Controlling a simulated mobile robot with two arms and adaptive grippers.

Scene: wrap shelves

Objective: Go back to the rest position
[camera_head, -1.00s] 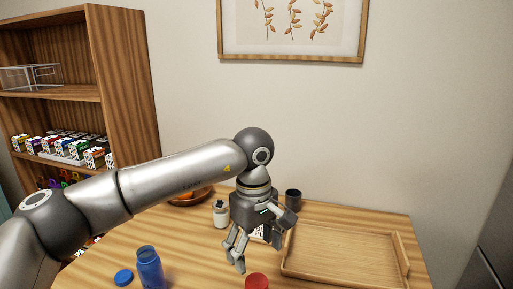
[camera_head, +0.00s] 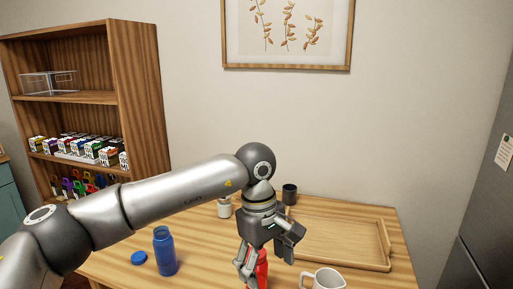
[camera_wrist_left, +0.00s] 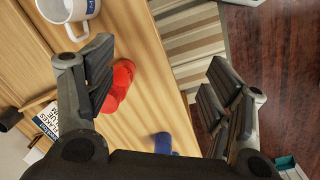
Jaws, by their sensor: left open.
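My left gripper (camera_head: 252,265) hangs over the wooden table, fingers pointing down, in the head view. In the left wrist view its fingers (camera_wrist_left: 158,80) are spread wide with nothing between the tips. A red bottle (camera_head: 263,268) stands beside the fingers and is partly hidden by them in the head view. In the wrist view the red bottle (camera_wrist_left: 118,85) lies behind the left-hand finger, and I cannot tell whether they touch. My right gripper is in neither view.
A blue bottle (camera_head: 165,252) and blue lid (camera_head: 139,258) are on the table's left part. A white mug (camera_head: 325,280) is at the front right. A shelf (camera_head: 140,90) stands left.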

